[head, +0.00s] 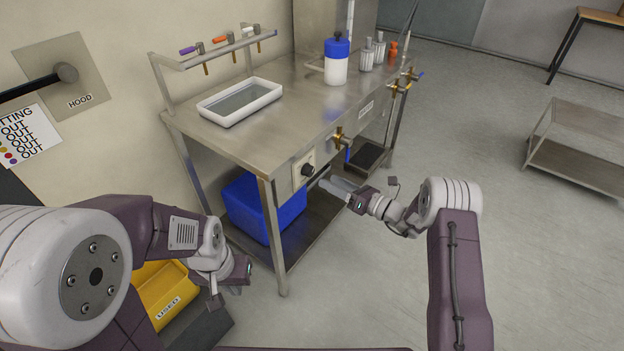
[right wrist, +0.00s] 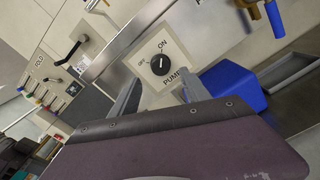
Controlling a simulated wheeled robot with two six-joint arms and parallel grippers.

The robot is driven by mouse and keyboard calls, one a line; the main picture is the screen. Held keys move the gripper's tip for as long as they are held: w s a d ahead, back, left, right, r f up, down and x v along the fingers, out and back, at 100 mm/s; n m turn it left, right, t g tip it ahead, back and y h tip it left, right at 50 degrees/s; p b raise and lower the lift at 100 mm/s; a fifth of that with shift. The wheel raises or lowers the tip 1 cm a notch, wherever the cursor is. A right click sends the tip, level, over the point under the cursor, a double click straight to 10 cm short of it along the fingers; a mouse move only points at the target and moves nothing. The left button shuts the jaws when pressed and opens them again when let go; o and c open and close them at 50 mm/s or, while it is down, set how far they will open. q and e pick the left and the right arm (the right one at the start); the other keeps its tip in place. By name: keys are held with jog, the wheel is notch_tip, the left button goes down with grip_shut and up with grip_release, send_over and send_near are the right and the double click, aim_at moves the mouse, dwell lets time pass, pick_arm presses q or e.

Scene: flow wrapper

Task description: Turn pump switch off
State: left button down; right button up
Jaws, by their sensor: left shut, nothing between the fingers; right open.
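The pump switch is a black round knob (head: 308,170) on a cream plate on the front of the steel bench. In the right wrist view the knob (right wrist: 160,63) sits between the words OFF and ON, with PUMP printed below. Its light mark appears to point toward ON. My right gripper (head: 328,184) is open and empty, just right of and below the knob in the head view. In the right wrist view its fingers (right wrist: 157,98) point toward the plate, apart from the knob. My left gripper (head: 238,272) is low at the left, shut and empty, its fingertips unclear.
A brass valve (head: 340,138) sticks out of the bench front right of the knob. A blue bin (head: 262,208) stands on the lower shelf, near a bench leg (head: 273,235). A yellow bin (head: 165,292) is by my left arm.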

aim_at(312, 173)
jog(key=b+x, duration=0.1)
jog(key=x, duration=0.6)
jog(key=shift+w+a+f+b, duration=0.1)
jog(key=shift+w+a+b, duration=0.05)
jog(key=shift+b, duration=0.2)
grip_shut()
